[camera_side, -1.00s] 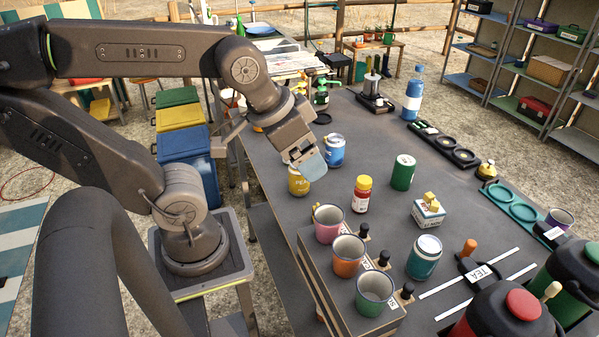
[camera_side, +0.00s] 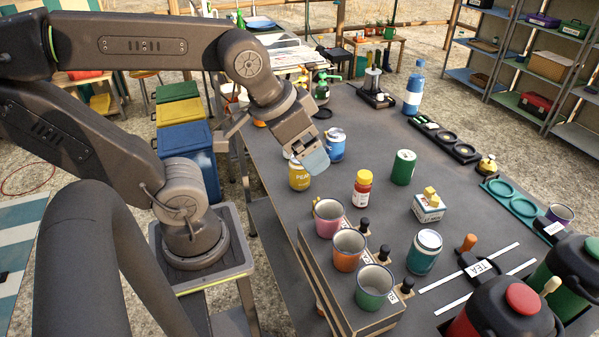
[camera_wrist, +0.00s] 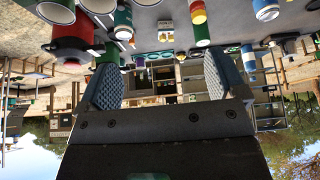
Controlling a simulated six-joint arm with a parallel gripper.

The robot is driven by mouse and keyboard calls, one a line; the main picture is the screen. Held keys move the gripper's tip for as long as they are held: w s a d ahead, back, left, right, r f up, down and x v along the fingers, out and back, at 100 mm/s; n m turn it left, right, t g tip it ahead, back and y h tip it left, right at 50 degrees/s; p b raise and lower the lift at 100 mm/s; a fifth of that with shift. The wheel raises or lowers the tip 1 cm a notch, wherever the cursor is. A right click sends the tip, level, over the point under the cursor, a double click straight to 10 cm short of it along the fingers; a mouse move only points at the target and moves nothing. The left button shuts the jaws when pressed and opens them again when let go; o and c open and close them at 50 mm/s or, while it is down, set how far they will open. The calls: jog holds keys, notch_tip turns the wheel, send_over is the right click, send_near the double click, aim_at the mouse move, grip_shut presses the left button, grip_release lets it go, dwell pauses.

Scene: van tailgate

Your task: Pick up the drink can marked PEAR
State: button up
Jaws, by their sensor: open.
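The yellow can (camera_side: 299,177) stands upright near the left edge of the dark table in the side view. Its label shows "PEA", with the rest hard to read. My gripper (camera_side: 314,160) is just above and beside it, its blue-grey fingers overlapping the can's upper right in the picture. I cannot tell whether they touch it. In the wrist view my gripper (camera_wrist: 163,82) has its fingers wide apart with nothing held between them. I cannot make out the yellow can there.
A blue can (camera_side: 335,145) stands close behind my gripper. A red bottle with a yellow cap (camera_side: 362,188) and a green can (camera_side: 403,168) stand to the right. A rack (camera_side: 335,290) with several cups is in front. Clear tabletop lies between these.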

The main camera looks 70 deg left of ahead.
jog(key=w+a+f+n+g+y, duration=0.2)
jog(key=w+a+f+n, duration=0.2)
jog(key=a+n, duration=0.3)
jog(key=n+g+y, duration=0.2)
jog(key=n, duration=0.3)
send_near(300, 165)
jog(key=shift+n, duration=0.3)
jog(key=x, duration=0.3)
jog(key=a+x, duration=0.1)
jog(key=x, duration=0.2)
jog(key=shift+s+a+f, duration=0.15)
jog(key=shift+a, duration=0.1)
jog(key=shift+w+x, duration=0.2)
jog(key=shift+x, duration=1.35)
jog(key=shift+w+x, duration=0.25)
jog(key=shift+x, duration=1.35)
jog(key=shift+a, duration=0.1)
jog(key=c, duration=1)
jog(key=shift+r, duration=0.25)
